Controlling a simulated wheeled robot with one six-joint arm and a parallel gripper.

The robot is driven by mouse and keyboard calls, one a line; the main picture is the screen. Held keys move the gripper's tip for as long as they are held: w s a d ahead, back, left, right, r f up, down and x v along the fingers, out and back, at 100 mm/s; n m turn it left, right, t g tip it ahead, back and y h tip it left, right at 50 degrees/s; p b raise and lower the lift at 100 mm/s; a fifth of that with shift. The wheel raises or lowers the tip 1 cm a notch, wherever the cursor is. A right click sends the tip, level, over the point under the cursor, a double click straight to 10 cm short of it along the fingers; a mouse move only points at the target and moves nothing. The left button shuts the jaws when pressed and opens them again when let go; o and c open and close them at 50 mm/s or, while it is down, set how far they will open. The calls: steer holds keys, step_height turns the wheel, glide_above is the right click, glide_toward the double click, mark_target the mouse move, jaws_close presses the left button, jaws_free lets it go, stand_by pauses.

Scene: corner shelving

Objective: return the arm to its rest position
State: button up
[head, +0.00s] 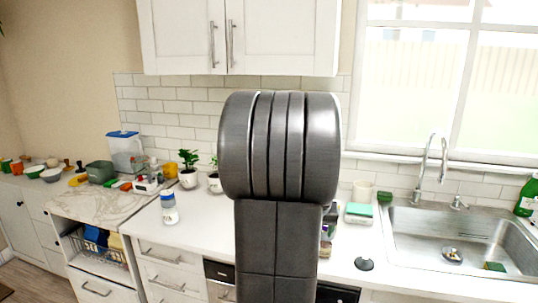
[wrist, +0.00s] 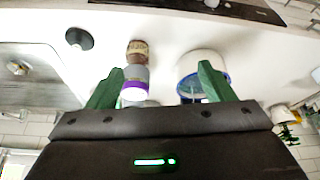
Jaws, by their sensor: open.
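My gripper (wrist: 160,72) shows in the wrist view with its two green fingers spread apart and nothing held between them. A small jar with a purple and white end (wrist: 136,78) appears between the fingers, close to the left one; I cannot tell how far beyond them it is. In the head view my dark grey arm stands upright in the middle, over the counter; it hides my gripper and part of the counter and tiled wall.
The white counter (head: 190,226) holds a blue-and-white jar (head: 169,208), potted plants (head: 189,170) and a dark round disc (head: 364,264). A sink (head: 450,235) with a faucet (head: 443,160) is at right. White upper cabinets (head: 270,35) hang above. A white-and-blue container (wrist: 203,75) is near the right finger.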

steer(key=w+a+f, duration=0.1)
steer(key=a+f, duration=0.3)
steer(key=f, duration=0.3)
steer(key=shift+w+f, duration=0.25)
steer(key=shift+w, duration=0.05)
steer(key=shift+s, duration=0.15)
